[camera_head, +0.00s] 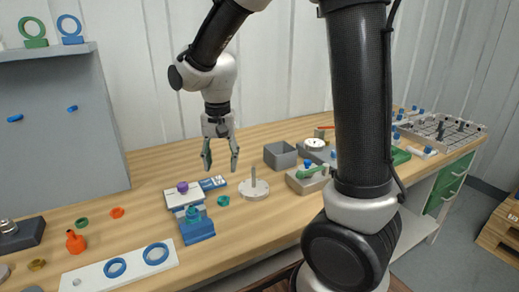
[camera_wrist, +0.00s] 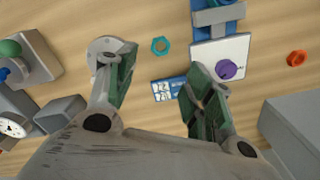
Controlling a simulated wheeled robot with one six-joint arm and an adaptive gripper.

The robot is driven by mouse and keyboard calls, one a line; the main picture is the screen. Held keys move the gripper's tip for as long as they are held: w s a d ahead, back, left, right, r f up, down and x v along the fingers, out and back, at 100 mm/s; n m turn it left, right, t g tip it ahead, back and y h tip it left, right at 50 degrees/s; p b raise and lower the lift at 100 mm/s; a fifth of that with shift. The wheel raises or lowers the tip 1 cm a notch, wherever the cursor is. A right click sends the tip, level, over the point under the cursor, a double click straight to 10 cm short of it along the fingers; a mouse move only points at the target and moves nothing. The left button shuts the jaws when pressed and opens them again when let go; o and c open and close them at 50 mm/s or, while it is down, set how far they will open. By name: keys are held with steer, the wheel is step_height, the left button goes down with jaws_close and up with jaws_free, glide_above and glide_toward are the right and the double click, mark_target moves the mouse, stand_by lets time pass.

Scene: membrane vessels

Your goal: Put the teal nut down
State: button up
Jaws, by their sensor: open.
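The teal nut (camera_head: 223,200) lies flat on the wooden table between the blue clamp-like stand (camera_head: 198,232) and the round base with an upright peg (camera_head: 254,190). In the wrist view the nut (camera_wrist: 160,46) lies bare on the wood, ahead of the fingertips. My gripper (camera_head: 220,164) is open and empty, pointing down above the table, behind the nut. In the wrist view its fingers (camera_wrist: 158,78) are spread apart with nothing between them, the left finger covering part of the round base (camera_wrist: 104,46).
A white block with a purple knob (camera_head: 183,189) and a blue-and-white card (camera_head: 212,184) lie near my gripper. An orange nut (camera_head: 117,212), a green nut (camera_head: 82,222) and an orange bottle (camera_head: 75,242) are at the left.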

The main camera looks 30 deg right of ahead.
steer(key=s+d+r+n+t, duration=0.2)
steer(key=s+d+r+n, duration=0.1)
steer(key=s+d+r, duration=0.2)
steer(key=s+d+r+n+t, duration=0.2)
steer(key=s+d+r, duration=0.3)
steer(key=s+d, duration=0.4)
steer(key=s+n, duration=0.1)
steer(key=s, duration=0.3)
steer(key=shift+s+d+r, duration=0.3)
steer(key=shift+s+r, duration=0.1)
